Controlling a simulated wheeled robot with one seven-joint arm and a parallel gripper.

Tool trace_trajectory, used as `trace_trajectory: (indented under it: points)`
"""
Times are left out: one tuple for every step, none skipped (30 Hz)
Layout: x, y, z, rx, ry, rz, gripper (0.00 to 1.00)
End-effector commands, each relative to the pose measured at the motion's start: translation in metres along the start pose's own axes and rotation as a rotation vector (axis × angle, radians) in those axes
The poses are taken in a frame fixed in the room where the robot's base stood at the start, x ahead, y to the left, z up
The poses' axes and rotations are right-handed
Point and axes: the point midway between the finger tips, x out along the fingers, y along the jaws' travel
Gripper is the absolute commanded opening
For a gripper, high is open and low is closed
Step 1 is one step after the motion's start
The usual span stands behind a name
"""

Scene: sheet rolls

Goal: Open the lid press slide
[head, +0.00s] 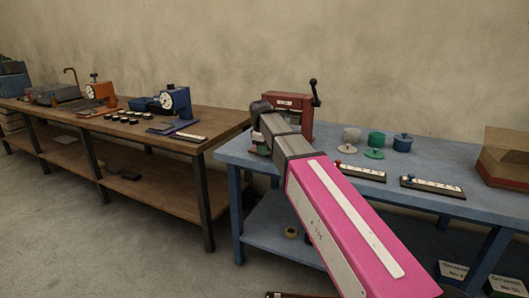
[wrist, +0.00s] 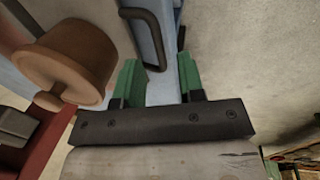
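The red lid press (head: 287,101) stands at the back left of the blue table, with a black lever on its right side. My pink and grey arm hides its lower front. My gripper (head: 259,148) is at the press's left side, mostly behind the arm. In the wrist view my gripper (wrist: 160,82) has its green fingers apart with nothing between them. A dark U-shaped handle (wrist: 157,38), likely the slide's, lies just beyond the fingertips. I cannot tell whether it touches them. A brown round part (wrist: 75,58) is left of the fingers.
On the blue table (head: 395,164) are cups and lids (head: 376,142), two labelled strips with knobs (head: 433,186) and a cardboard box (head: 505,157). A wooden bench (head: 225,122) with other machines stands left, separated by a narrow gap.

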Motion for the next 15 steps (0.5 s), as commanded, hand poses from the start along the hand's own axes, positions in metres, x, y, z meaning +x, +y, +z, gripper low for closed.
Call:
trace_trajectory:
  points:
    - [-0.009,0.000,0.000,0.000,0.001,0.002,0.36]
    - [-0.013,0.000,0.000,0.000,0.001,0.002,0.36]
    - [-0.021,0.000,0.000,0.000,0.001,0.001,0.36]
    - [-0.027,0.000,0.000,0.000,0.002,0.002,0.36]
    - [-0.032,0.000,-0.001,0.000,0.002,0.002,0.36]
    - [-0.039,0.000,0.000,0.000,0.002,0.002,0.36]
    - [-0.044,0.000,-0.001,0.000,0.001,0.001,0.36]
    - [-0.050,0.000,-0.001,0.000,0.001,0.002,0.36]
    - [-0.056,0.000,-0.001,0.000,0.002,0.002,0.36]
    - [-0.060,0.000,-0.001,0.000,0.002,0.002,0.36]
    - [-0.065,0.000,-0.001,0.000,0.001,0.001,0.36]
    - [-0.070,0.000,-0.001,0.000,0.001,0.001,0.36]
    - [-0.074,0.000,-0.001,0.000,0.001,0.001,0.36]
    - [-0.077,0.000,-0.001,0.000,0.001,0.001,0.36]
    - [-0.081,0.000,-0.001,-0.001,0.001,0.001,0.36]
